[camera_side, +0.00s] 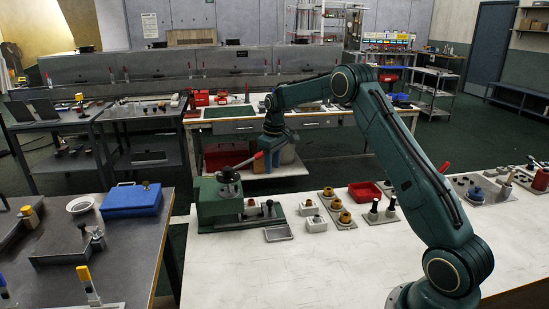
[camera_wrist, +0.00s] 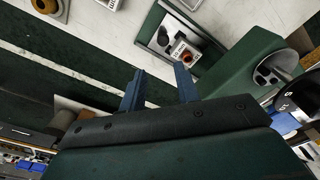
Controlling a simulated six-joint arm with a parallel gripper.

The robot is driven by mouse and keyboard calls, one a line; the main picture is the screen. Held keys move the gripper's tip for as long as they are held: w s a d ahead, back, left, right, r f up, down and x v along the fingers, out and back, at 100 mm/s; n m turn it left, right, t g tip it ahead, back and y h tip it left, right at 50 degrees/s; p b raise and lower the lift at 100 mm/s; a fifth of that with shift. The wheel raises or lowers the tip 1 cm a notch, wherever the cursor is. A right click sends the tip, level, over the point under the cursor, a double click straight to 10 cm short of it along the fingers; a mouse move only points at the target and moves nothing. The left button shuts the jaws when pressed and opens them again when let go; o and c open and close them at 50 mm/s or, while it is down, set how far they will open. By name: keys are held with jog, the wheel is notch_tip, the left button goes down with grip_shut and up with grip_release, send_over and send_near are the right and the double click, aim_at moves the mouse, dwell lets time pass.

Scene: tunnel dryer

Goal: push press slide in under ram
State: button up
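In the wrist view the block (camera_wrist: 184,50) and black knob (camera_wrist: 163,39) sit on the slide plate, beside the green press body (camera_wrist: 232,68). My gripper (camera_side: 271,150) is above and behind the slide in the side view. In the wrist view its blue fingers (camera_wrist: 158,80) are apart with nothing between them. The ram's contact face cannot be made out.
A small grey tray (camera_side: 278,233) lies in front of the slide. White blocks (camera_side: 316,223), plates with orange rings (camera_side: 337,206), black-knobbed pieces (camera_side: 374,212) and a red bin (camera_side: 365,192) stand to the right. The bench front is clear.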

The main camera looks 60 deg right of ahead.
aim_at(270, 201)
jog(key=shift+s+a+f+t, duration=0.15)
jog(key=shift+s+t, duration=0.8)
jog(key=shift+s, duration=0.4)
jog(key=shift+s+a+f+t, duration=0.15)
jog(key=shift+s+t, duration=0.8)
jog(key=shift+s, duration=0.35)
jog(key=shift+f, duration=0.1)
jog(key=shift+x, duration=6.85)
jog(key=shift+a, duration=0.1)
grip_shut()
